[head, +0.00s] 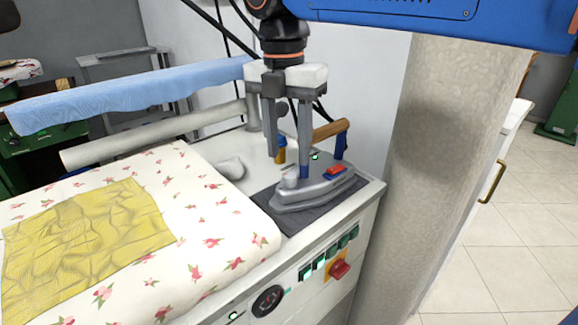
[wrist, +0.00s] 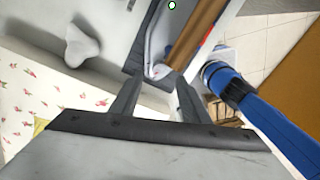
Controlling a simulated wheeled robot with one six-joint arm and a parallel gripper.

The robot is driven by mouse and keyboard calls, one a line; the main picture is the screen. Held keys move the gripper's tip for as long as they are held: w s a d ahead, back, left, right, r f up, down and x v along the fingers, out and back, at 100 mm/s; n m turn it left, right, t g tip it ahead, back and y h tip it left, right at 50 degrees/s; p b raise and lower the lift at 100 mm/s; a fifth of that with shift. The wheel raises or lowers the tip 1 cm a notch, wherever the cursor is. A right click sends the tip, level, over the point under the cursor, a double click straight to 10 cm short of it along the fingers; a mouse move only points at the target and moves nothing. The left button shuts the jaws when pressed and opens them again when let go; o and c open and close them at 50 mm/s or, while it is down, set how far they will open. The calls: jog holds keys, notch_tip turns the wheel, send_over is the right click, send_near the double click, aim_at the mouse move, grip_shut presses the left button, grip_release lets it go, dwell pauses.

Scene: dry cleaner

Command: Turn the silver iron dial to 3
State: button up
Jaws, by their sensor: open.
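The silver iron (head: 320,192) stands flat on a dark mat (head: 303,212) at the right end of the ironing station. It has a wooden handle (head: 331,129), a red part on top and a small green light. A pale round knob (head: 290,179), which looks like the dial, sits at its left end; its marks are too small to read. My gripper (head: 288,167) points down over this end, open and empty, with one finger partly in front of the iron. In the wrist view, the iron (wrist: 158,42) and its handle (wrist: 197,32) lie just beyond the fingertips. Contact cannot be told.
A padded floral board (head: 205,215) with a yellow cloth (head: 85,235) fills the left. The front panel has a red switch (head: 340,270). A wall column (head: 435,170) stands close on the right.

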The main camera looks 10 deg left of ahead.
aim_at(289, 174)
jog(key=shift+d+f, duration=0.1)
jog(key=shift+f, duration=2.3)
jog(key=shift+c, duration=0.7)
jog(key=c, duration=0.9)
